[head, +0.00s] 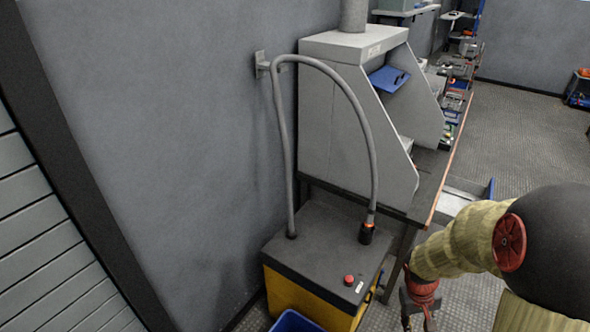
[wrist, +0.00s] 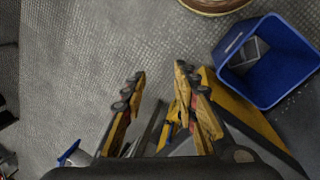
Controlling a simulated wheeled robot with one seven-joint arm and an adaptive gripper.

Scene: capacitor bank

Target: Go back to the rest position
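My gripper (wrist: 162,85) is in the wrist view with its two yellow and black fingers spread apart. It is open, and nothing sits between the fingertips. They point over the grey textured floor (wrist: 80,60). In the head view my arm comes in from the right and bends down at the lower right. The fingers cannot be made out clearly there.
A yellow and black cabinet (head: 322,240) with a red button (head: 349,280) and a hose (head: 368,140) stands left of my arm. A blue bin (wrist: 262,85) holding a grey object lies right of my fingers. A workbench (head: 443,180) with a grey hood (head: 340,130) stands behind.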

